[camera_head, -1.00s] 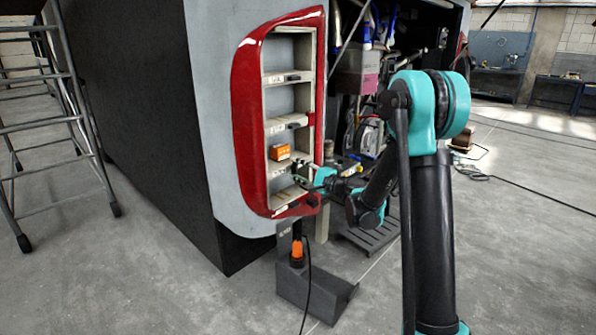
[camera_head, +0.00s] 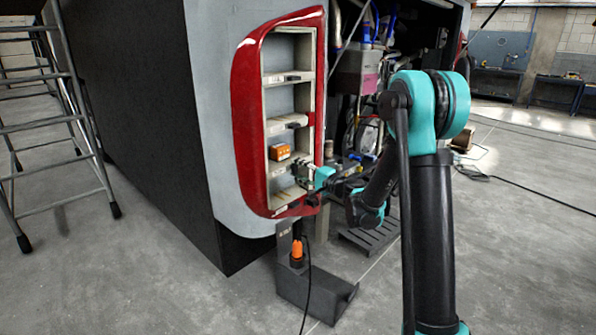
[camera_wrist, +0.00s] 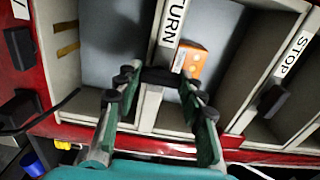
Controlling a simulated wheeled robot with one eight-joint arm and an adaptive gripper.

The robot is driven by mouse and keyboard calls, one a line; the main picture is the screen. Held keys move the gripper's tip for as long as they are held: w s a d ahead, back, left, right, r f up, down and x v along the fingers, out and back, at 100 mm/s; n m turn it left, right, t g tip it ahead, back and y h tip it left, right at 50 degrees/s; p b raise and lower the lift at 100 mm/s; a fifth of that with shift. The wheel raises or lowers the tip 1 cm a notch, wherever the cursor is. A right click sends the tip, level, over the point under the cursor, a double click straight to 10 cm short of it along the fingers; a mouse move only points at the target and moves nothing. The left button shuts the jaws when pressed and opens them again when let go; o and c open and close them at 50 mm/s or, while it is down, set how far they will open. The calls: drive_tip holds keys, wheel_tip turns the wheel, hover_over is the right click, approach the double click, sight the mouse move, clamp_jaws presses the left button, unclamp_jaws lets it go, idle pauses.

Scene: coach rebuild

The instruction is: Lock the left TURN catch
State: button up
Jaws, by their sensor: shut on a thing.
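The TURN catch (camera_wrist: 160,77) is a small black piece on the pale divider below the TURN label (camera_wrist: 174,22) in the wrist view. My gripper (camera_wrist: 157,84) has one fingertip on each side of it and is shut on it. The fingertips partly cover its ends, so its exact angle is hard to tell. In the head view my gripper (camera_head: 301,171) is at the lower shelves of the red-framed lamp housing (camera_head: 244,110), and the catch is too small to make out there.
An orange box (camera_wrist: 194,60) sits just beyond the fingers; it also shows in the head view (camera_head: 280,152). The STOP divider (camera_wrist: 290,55) with its own black catch (camera_wrist: 273,101) is to the right. A dark stand (camera_head: 315,292) with an orange-topped tool is below.

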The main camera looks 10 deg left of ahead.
drive_tip(key=o, duration=1.2)
drive_tip(key=shift+c, duration=0.2)
drive_tip(key=v, duration=1.2)
drive_tip(key=s+d+f+n+g+h, duration=0.2)
drive_tip(key=s+f+n+h, duration=0.15)
drive_tip(key=s, duration=0.45)
drive_tip(key=s+d+f+n+g+h, duration=0.2)
drive_tip(key=s+f+h, duration=0.1)
drive_tip(key=s+f, duration=0.3)
drive_tip(key=s+d+f+n+g+h, duration=0.1)
drive_tip(key=s+d+f+h, duration=0.2)
drive_tip(key=s+d, duration=0.4)
drive_tip(key=s+d+f+n+g+h, duration=0.1)
drive_tip(key=s+d+f+h, duration=0.2)
drive_tip(key=s+d, duration=0.5)
drive_tip(key=shift+s+f+g+h, duration=0.4)
drive_tip(key=shift+s+h, duration=0.3)
drive_tip(key=shift+h, duration=0.15)
